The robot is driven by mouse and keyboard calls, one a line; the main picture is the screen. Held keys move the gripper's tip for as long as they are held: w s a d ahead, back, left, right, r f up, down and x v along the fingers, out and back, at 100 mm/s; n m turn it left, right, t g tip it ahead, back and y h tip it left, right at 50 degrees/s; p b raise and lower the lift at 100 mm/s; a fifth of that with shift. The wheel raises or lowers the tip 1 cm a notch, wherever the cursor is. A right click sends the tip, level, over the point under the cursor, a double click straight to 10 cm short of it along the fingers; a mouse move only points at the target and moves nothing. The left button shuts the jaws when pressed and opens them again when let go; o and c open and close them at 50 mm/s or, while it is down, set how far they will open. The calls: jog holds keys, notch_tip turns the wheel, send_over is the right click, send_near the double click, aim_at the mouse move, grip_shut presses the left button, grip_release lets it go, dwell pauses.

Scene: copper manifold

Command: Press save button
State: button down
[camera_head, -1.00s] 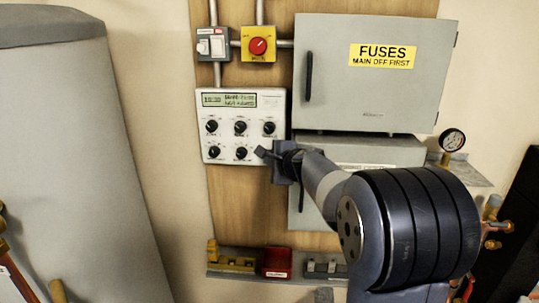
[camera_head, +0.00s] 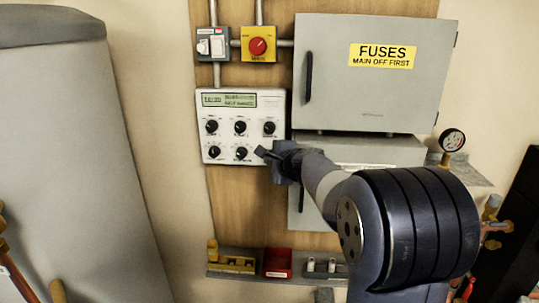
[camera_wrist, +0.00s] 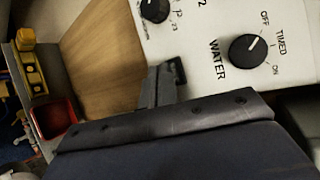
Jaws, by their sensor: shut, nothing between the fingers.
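The white control panel (camera_head: 223,128) hangs on the wooden board, with a lit green display (camera_head: 229,100) and black knobs below it. My gripper (camera_head: 262,153) is shut and empty at the panel's lower right corner. In the head view the gripper hides that corner. No save label is readable.
A grey fuse box (camera_head: 375,90) stands right of the panel, with another grey box below it, partly behind my arm. A switch (camera_head: 211,45) and a yellow-and-red rotary switch (camera_head: 258,45) sit above. A shelf with a red bin (camera_head: 277,264) is below.

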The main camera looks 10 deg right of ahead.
jog(key=shift+w, duration=0.15)
jog(key=shift+w+d+r, duration=0.1)
jog(key=shift+w, duration=0.05)
jog(key=shift+w+d+r, duration=0.15)
jog(key=shift+w+r, duration=0.05)
jog(key=shift+r, duration=0.2)
dwell(1.4)
jog(key=shift+s+f, duration=0.15)
dwell(0.4)
jog(key=shift+s+a+f+b, duration=0.1)
jog(key=shift+s+a+b, duration=0.2)
jog(key=shift+s, duration=0.4)
jog(key=shift+s+a+f+b, duration=0.15)
jog(key=shift+s+a+b, duration=0.15)
jog(key=shift+s, duration=0.35)
jog(key=shift+s+a+f+b, duration=0.1)
jog(key=shift+s+a+b, duration=0.15)
jog(key=shift+s, duration=0.45)
